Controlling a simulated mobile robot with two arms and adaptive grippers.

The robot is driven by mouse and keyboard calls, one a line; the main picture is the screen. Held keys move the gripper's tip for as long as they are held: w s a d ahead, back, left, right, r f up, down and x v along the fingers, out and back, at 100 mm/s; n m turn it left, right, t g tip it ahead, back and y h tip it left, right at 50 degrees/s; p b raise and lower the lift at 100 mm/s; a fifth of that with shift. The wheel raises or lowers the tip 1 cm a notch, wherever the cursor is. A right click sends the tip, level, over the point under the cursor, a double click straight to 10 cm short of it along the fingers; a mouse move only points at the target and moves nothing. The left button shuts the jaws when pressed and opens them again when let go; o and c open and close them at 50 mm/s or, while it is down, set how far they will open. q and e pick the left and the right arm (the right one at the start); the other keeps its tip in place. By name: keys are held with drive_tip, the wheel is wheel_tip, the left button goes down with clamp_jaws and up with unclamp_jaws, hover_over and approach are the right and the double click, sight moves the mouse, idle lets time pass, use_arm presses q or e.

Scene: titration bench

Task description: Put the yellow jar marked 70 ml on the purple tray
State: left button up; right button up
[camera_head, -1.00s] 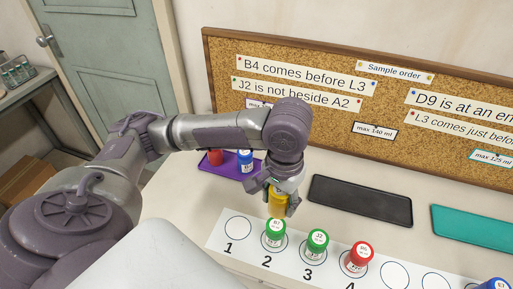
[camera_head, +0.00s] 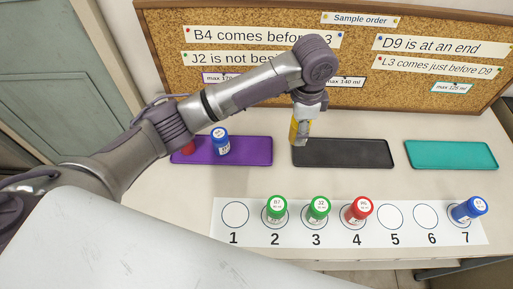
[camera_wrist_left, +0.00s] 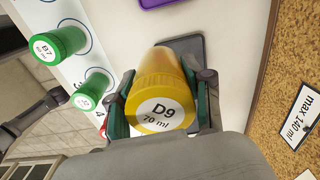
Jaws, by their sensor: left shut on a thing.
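The yellow jar (camera_head: 295,130) is in my left gripper (camera_head: 300,138), above the left end of the black tray. In the left wrist view the jar (camera_wrist_left: 160,105) has its yellow lid toward the camera, with a white label reading D9, 70 ml. The fingers of the left gripper (camera_wrist_left: 164,88) are shut on its two sides. The purple tray (camera_head: 256,151) lies left of the gripper. A blue-lidded jar (camera_head: 221,143) and a red-lidded jar (camera_head: 188,148), partly hidden by my arm, stand on it. My right gripper is not seen.
The black tray (camera_head: 345,155) and the teal tray (camera_head: 450,154) look empty. In front, a numbered strip (camera_head: 234,236) holds green jars at 2 and 3, a red jar (camera_head: 358,210) at 4 and a blue jar (camera_head: 468,209) at 7. A cork board (camera_head: 350,50) stands behind.

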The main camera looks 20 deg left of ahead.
use_arm(q)
drive_tip(key=shift+w+a+f, duration=0.1)
drive_tip(key=shift+a+f, duration=0.35)
drive_tip(key=shift+a, duration=0.15)
drive_tip(key=a+f, duration=0.2)
drive_tip(key=a, duration=0.1)
drive_tip(key=a+f+p, duration=0.1)
drive_tip(key=a+f, duration=0.1)
drive_tip(key=a, duration=0.1)
drive_tip(key=a+f+p, duration=0.1)
drive_tip(key=a+f, duration=0.1)
drive_tip(key=a, duration=0.2)
drive_tip(key=shift+f, duration=0.1)
wheel_tip(320, 180, down, 3)
drive_tip(key=shift+f+p, duration=0.1)
drive_tip(key=shift+p, duration=0.5)
drive_tip(key=shift+w+f, duration=0.1)
drive_tip(key=shift+f, duration=0.25)
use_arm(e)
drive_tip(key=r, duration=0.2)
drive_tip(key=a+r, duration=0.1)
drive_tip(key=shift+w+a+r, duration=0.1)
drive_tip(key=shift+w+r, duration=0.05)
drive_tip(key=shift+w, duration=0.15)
use_arm(q)
drive_tip(key=shift+f, duration=0.1)
drive_tip(key=o, duration=1.2)
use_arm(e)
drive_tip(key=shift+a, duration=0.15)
